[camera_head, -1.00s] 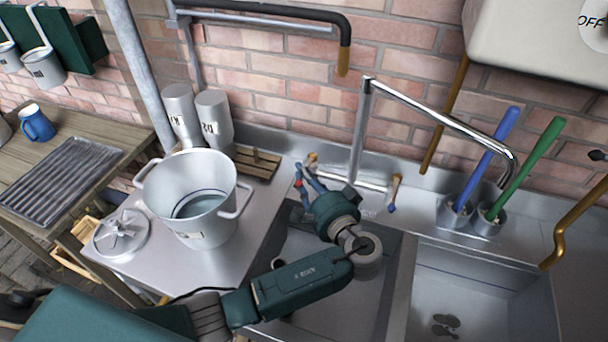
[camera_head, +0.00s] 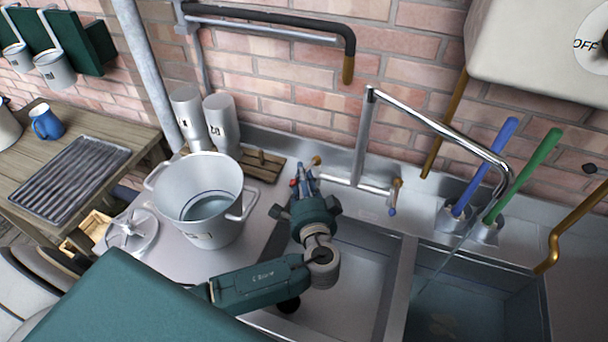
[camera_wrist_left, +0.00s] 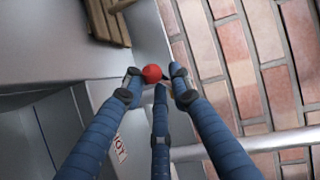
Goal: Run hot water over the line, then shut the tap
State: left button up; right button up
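My left gripper (camera_head: 303,180) is at the hot side of the tap, its fingers closed in around the red-tipped handle. In the left wrist view the red knob (camera_wrist_left: 152,74) sits between the fingertips (camera_wrist_left: 156,82); the exact contact is hard to see. The blue-tipped cold handle (camera_head: 394,198) is free on the right. The chrome spout (camera_head: 435,122) hangs over the right basin (camera_head: 510,285), and a thin stream (camera_head: 458,245) falls from it. The basin looks dark and bluish with water; I cannot tell its level against the wall line. My right gripper is out of view.
A white pail (camera_head: 198,200) with a line inside stands left of the sink, beside a bladed disc (camera_head: 132,232). Blue (camera_head: 485,165) and green (camera_head: 523,175) handled brushes stand in cups behind the right basin. The left basin (camera_head: 345,290) is under my arm.

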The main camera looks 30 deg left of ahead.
pick_arm(q)
jog(key=shift+o, duration=0.8)
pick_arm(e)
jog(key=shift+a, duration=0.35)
pick_arm(q)
jog(key=shift+s+d, duration=0.15)
jog(key=shift+s, duration=0.05)
jog(key=v, duration=1.1)
jog(key=shift+s+d, duration=0.15)
jog(key=shift+s, duration=0.15)
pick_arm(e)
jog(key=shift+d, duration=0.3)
pick_arm(q)
jog(key=shift+r, duration=0.1)
